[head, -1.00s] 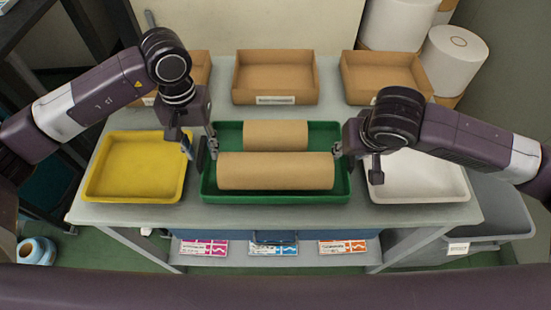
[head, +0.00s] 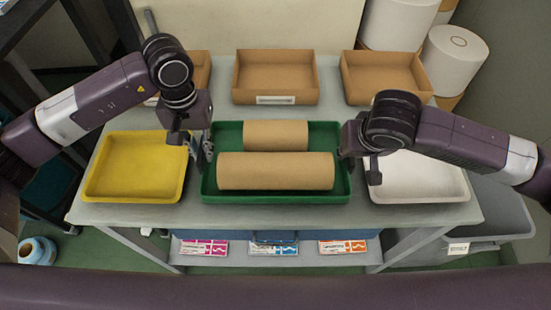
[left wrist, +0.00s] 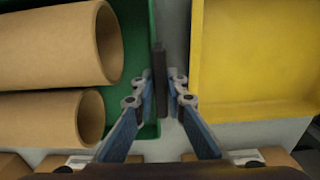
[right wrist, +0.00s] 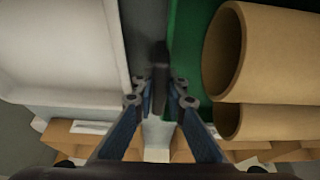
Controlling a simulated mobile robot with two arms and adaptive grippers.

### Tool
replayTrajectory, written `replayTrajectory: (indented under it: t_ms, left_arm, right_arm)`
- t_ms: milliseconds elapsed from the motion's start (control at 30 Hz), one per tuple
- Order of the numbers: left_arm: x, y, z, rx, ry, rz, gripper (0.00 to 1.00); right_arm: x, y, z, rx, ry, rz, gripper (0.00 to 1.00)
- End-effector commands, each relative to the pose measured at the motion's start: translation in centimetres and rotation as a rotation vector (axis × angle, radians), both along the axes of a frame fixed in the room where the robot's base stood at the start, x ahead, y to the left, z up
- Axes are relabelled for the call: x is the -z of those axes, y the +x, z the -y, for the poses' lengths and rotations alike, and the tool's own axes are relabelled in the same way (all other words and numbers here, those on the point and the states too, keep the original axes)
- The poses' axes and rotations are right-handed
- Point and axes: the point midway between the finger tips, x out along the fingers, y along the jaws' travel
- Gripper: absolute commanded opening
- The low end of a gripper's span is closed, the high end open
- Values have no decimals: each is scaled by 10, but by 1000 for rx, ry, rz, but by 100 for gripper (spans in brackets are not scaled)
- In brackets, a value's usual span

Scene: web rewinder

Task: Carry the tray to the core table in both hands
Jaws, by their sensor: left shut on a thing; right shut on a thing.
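The green tray (head: 275,198) sits on the grey table between a yellow tray and a white tray. It holds two brown cardboard cores, a shorter one (head: 275,135) at the back and a longer one (head: 275,171) in front. My left gripper (head: 204,150) is shut on the dark upright grip at the tray's left end; this grip (left wrist: 160,75) shows between the fingers in the left wrist view. My right gripper (head: 348,152) is shut on the matching grip at the right end, and that grip (right wrist: 160,70) shows in the right wrist view.
The yellow tray (head: 137,165) is close on the left and the white tray (head: 420,185) close on the right, partly under my right arm. Cardboard boxes (head: 275,77) line the back of the table (head: 330,213). White rolls (head: 455,58) stand behind at the right.

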Motion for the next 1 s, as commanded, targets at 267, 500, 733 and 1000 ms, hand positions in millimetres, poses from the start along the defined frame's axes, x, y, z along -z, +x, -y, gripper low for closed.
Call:
replayTrajectory:
  t_ms: [267, 500, 733, 1000]
  left_arm:
    - [-3, 1, 0, 0, -1, 3, 0]
    - [-14, 1, 0, 0, -1, 3, 0]
    - [-35, 1, 0, -1, -1, 2, 0]
    - [-51, 1, 0, -1, 0, 2, 0]
  right_arm:
    - [-3, 1, 0, 0, 0, 3, 0]
    - [-14, 1, 0, 0, 0, 3, 0]
    - [-35, 1, 0, 0, 0, 3, 0]
    - [-51, 1, 0, 0, 0, 2, 0]
